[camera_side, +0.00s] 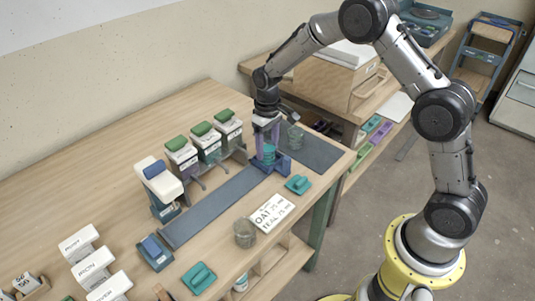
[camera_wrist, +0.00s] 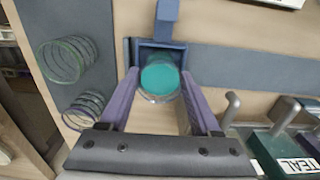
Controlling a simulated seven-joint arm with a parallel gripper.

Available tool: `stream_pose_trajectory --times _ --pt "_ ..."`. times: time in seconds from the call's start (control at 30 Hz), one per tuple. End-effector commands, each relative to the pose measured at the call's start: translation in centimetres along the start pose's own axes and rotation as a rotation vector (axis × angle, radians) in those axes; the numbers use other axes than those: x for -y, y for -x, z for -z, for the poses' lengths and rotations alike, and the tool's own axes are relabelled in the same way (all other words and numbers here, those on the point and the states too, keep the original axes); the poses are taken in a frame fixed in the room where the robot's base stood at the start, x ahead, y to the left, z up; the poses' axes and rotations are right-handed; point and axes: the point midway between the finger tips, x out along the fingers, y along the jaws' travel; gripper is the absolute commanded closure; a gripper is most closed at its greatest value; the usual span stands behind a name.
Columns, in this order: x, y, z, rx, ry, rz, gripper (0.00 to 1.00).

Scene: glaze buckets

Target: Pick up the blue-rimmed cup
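A clear cup holding teal glaze (camera_wrist: 160,79) stands in a blue square holder (camera_wrist: 188,48) in the wrist view. It also shows in the side view (camera_side: 269,152). My gripper (camera_wrist: 160,74) is open, its purple fingers on either side of this cup, with small gaps seeming to show. In the side view my gripper (camera_side: 267,128) points down just above the cup. Two empty clear cups stand on the left in the wrist view: one green-rimmed (camera_wrist: 62,60), one with a darker rim (camera_wrist: 84,108). I cannot clearly make out a blue rim on any cup.
A grey strip (camera_side: 212,207) runs from the holder to a white dispenser (camera_side: 160,182). Green-lidded containers (camera_side: 203,138) stand behind it. A dark mat (camera_side: 318,152) lies at the right.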

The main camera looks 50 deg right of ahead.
Motion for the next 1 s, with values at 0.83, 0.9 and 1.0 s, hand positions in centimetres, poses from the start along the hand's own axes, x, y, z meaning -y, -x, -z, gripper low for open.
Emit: stream_pose_trajectory --times 0.83,0.9,1.0 --pt "0.0 5.4 0.1 -0.004 0.000 0.000 0.68" --pt "0.0 5.9 0.1 -0.003 0.000 0.000 0.68" --pt "0.0 6.7 0.1 -0.003 0.000 0.000 0.68"
